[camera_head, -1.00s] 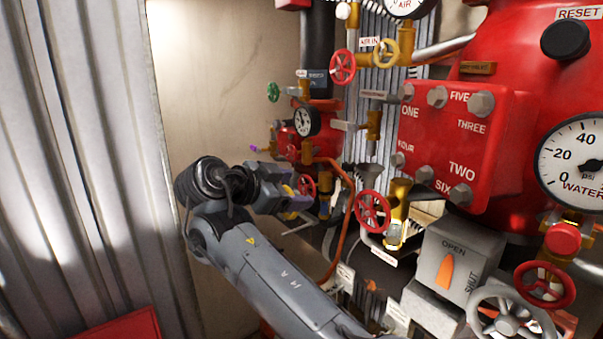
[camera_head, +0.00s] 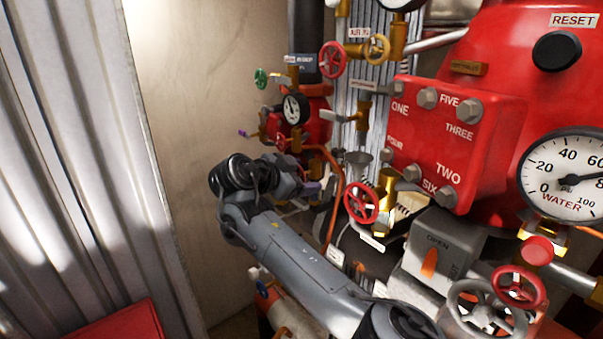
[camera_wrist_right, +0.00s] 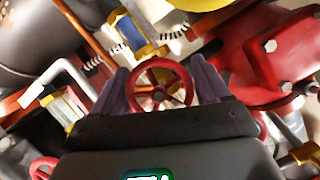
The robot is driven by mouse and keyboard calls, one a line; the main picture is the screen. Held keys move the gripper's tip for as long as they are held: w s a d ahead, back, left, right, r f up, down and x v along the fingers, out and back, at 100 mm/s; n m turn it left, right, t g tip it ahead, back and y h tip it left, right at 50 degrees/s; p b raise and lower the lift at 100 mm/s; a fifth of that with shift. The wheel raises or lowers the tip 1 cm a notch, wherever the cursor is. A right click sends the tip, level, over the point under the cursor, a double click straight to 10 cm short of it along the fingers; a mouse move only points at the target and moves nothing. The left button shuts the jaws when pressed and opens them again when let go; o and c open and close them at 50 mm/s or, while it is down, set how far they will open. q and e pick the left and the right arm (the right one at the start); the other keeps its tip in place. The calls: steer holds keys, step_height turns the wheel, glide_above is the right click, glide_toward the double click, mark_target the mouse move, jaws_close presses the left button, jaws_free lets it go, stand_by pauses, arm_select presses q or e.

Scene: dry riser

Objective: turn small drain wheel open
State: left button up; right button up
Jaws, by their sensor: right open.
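In the right wrist view a small red spoked wheel (camera_wrist_right: 160,84) lies between the two purple fingers of my right gripper (camera_wrist_right: 161,86). The gripper is open, with one finger on each side of the wheel. Whether the fingers touch the rim cannot be told. In the head view my right gripper (camera_head: 312,189) is at the lower pipework left of the big red housing, and it hides the small wheel there. My left gripper is not in view.
Another red wheel (camera_head: 361,203) on a brass valve stands close to the right of the gripper. An orange pipe (camera_head: 336,180) runs beside it. A black-faced gauge (camera_head: 296,108) sits above. A corrugated wall (camera_head: 70,150) fills the left side.

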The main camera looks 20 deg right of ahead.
steer(key=c, duration=0.7)
steer(key=shift+n+g+h, duration=0.3)
steer(key=shift+n+g, duration=0.6)
steer(key=shift+n, duration=0.4)
steer(key=o, duration=0.7)
steer(key=shift+s, duration=0.1)
